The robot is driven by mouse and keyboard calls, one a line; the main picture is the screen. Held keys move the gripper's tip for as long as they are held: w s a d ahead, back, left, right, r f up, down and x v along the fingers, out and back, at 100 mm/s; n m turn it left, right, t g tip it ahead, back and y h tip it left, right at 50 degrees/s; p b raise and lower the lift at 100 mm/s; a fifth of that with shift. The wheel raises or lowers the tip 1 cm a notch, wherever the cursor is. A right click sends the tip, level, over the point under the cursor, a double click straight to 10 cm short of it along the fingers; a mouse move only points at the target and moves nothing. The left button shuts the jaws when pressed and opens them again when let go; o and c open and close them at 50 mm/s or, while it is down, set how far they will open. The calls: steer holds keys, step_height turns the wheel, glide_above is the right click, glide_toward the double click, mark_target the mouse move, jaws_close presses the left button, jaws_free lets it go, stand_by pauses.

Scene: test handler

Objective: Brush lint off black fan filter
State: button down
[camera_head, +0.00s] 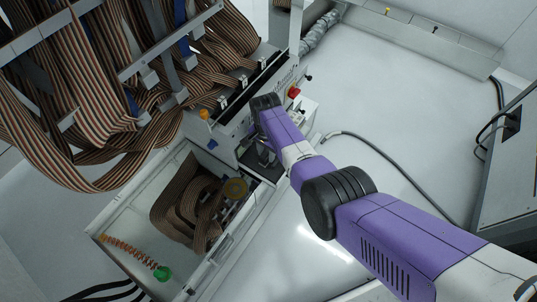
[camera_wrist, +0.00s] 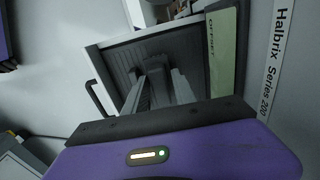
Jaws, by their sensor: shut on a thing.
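My gripper (camera_wrist: 158,82) is in the lower middle of the wrist view, its two grey fingers pointing away. It is shut on a small grey thing at the fingertips; its shape is mostly hidden, and I cannot tell whether it is a brush. A dark ribbed panel (camera_wrist: 122,62) in a pale frame lies just beyond the fingertips; it may be the black fan filter. I cannot tell whether the held thing touches it, and no lint can be made out. In the head view my gripper (camera_head: 262,156) is low beside the machine, partly hidden by my purple wrist.
A black handle (camera_wrist: 97,98) sticks out left of the panel. In the head view, an open drawer (camera_head: 118,226) holds brown ribbon cable and an orange coiled cord with a green end (camera_head: 162,273). A red button (camera_head: 294,92) is near my wrist. Striped ribbon cables (camera_head: 75,85) hang at upper left.

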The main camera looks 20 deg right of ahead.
steer(key=shift+a+f, duration=0.2)
steer(key=shift+f, duration=0.05)
steer(key=shift+s, duration=0.1)
steer(key=shift+r, duration=0.1)
steer(key=shift+r+p, duration=1.35)
steer(key=shift+r, duration=0.2)
steer(key=shift+r, duration=0.1)
